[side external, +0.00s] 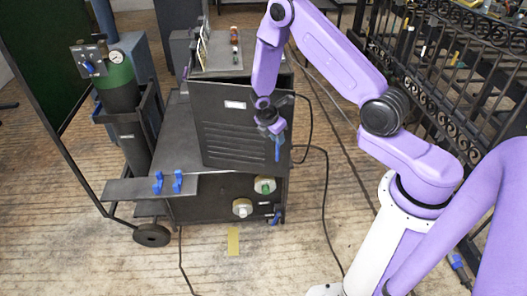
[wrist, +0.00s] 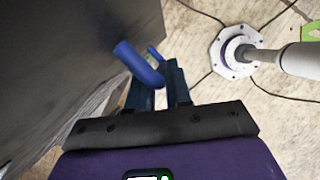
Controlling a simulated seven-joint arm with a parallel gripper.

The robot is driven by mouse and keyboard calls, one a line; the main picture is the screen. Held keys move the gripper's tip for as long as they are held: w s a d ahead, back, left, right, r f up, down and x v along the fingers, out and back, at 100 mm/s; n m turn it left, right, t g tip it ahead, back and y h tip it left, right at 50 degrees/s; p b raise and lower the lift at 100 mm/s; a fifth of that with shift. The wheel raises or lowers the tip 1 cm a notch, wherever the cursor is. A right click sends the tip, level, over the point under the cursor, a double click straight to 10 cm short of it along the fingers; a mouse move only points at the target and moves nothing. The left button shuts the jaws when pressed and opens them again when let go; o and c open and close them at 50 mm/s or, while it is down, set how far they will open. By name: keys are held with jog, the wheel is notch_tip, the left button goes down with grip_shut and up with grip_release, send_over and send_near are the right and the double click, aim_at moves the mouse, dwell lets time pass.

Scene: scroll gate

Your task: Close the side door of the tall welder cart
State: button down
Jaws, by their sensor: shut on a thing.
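The tall welder cart (side external: 183,135) is dark grey. Its side door (side external: 235,130) is a dark panel with a white label and slots low down. The door stands at an angle to the cart body; how wide its gap is I cannot tell. My gripper (side external: 276,135) is at the door's right edge, shut on the blue door handle (wrist: 140,66). In the wrist view my gripper (wrist: 158,88) has its two dark fingers around the lower end of the handle, and the dark door face (wrist: 80,60) fills the left. In the side view my fingers partly hide the handle.
A green-topped gas cylinder (side external: 120,90) stands at the cart's left, above a wheel (side external: 152,235). Cables (side external: 325,200) lie on the floor. A black scroll gate (side external: 450,70) stands at the right.

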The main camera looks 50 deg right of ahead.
jog(key=w+d+n+t, duration=0.1)
jog(key=w+d+n, duration=0.2)
jog(key=d, duration=0.6)
jog(key=shift+w+n, duration=0.3)
jog(key=shift+w, duration=0.55)
jog(key=shift+r, duration=0.1)
jog(key=c, duration=1.1)
grip_release()
jog(key=shift+w+d, duration=0.1)
jog(key=v, duration=1.7)
jog(key=shift+s+a+r, duration=0.1)
jog(key=shift+s+a, duration=0.15)
jog(key=shift+s, duration=0.05)
